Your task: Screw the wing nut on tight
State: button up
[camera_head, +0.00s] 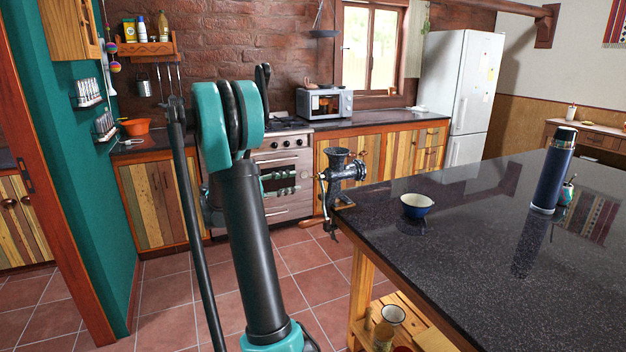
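The wing nut is too small to make out for sure. My gripper (294,182) shows partly behind my arm, left of the grinder. Its two thin fingers point right, one above the other, with a gap between them. It looks open and empty, apart from the grinder.
On the table (480,265) are a blue-and-white bowl (416,206), a tall dark flask (552,172) and a small cup (566,192). A shelf below holds a jar (392,315). The stove (283,155) stands behind my gripper. Tiled floor is clear left of the table.

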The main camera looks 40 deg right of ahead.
aim_at(315, 178)
jog(key=n, duration=2.8)
jog(key=shift+d, duration=0.1)
jog(key=shift+x, duration=3.5)
grip_shut()
